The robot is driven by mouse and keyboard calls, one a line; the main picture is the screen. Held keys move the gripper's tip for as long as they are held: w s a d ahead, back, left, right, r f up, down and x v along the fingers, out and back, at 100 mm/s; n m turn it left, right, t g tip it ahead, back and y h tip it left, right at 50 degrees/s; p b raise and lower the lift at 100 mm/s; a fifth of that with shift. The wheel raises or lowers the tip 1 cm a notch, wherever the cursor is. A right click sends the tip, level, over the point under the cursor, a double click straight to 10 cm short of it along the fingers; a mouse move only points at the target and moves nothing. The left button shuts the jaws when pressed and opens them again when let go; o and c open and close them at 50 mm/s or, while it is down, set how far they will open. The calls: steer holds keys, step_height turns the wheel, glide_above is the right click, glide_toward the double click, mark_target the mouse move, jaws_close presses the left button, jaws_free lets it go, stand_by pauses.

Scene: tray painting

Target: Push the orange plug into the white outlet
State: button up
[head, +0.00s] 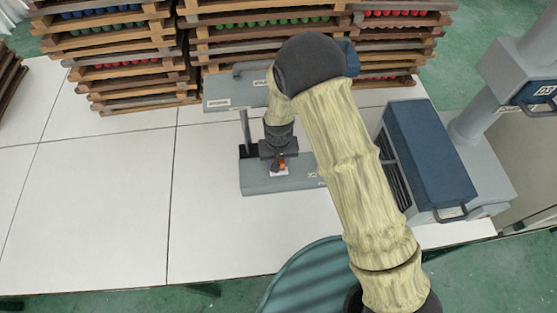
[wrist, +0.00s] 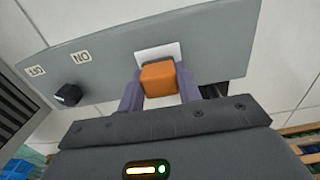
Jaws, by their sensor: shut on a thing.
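The orange plug (wrist: 160,79) is between the two fingers of my gripper (wrist: 160,88) in the wrist view. The gripper is shut on it. The white outlet (wrist: 158,53) lies on a grey panel just behind the plug, which covers part of it. I cannot tell whether the plug touches the outlet or sits in it. In the head view my gripper (head: 279,161) points down at the grey base, with the orange plug (head: 282,165) at its tip. The white outlet (head: 279,173) shows just below the plug.
The grey machine base (head: 258,184) stands on a white tiled table (head: 100,190). The wrist view shows a black knob (wrist: 68,95) on its panel. Stacked wooden trays (head: 130,60) stand behind. A blue-topped box (head: 430,150) stands right. The table's left side is clear.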

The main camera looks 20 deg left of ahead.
steer(key=shift+f, duration=0.2)
stand_by(0.5)
steer(key=o, duration=1.5)
steer(key=shift+r+p, duration=2)
steer(key=shift+r, duration=1.05)
step_height(320, 180, up, 17)
steer(key=b, duration=0.3)
steer(key=shift+r+b, duration=0.15)
steer(key=shift+b, duration=0.15)
